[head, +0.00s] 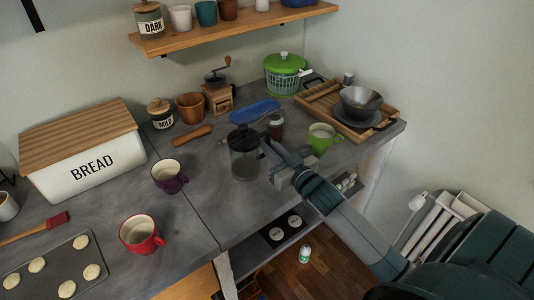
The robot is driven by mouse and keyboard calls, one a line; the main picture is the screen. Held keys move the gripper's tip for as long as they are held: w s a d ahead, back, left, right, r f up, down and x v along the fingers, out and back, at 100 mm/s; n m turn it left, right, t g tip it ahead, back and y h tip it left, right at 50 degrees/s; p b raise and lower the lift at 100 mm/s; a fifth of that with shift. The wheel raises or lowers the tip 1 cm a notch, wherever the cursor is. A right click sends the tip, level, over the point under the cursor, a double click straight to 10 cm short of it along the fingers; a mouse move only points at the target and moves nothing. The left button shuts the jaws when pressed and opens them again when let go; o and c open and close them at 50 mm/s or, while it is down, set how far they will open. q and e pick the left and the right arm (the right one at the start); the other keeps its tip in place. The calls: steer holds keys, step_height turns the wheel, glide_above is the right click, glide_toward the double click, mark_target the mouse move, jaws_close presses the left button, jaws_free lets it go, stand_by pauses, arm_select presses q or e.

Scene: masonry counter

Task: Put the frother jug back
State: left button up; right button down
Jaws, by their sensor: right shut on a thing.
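The frother jug (244,160) is a clear, tall vessel with a dark lid and a knob on top. It is upright over the middle of the grey counter, near the front edge. My right gripper (267,150) comes in from the right and is shut on the jug at its right side. The fingers hide the part that they hold. I cannot tell whether the jug's base touches the counter. My left gripper is not in view.
A purple mug (169,176) and red mug (141,235) are to the left. A wooden tray (320,103) holds bowls. Bare counter (205,205) lies left of the jug.

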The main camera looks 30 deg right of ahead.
steer(key=shift+w, duration=0.2)
steer(key=shift+f, duration=0.1)
step_height(320, 180, down, 4)
steer(key=shift+s+r+p, duration=0.1)
steer(key=shift+r+p, duration=0.15)
steer(key=shift+p, duration=0.3)
steer(key=shift+f, duration=0.2)
steer(key=shift+f, duration=0.1)
steer(key=c, duration=1.8)
jaws_free()
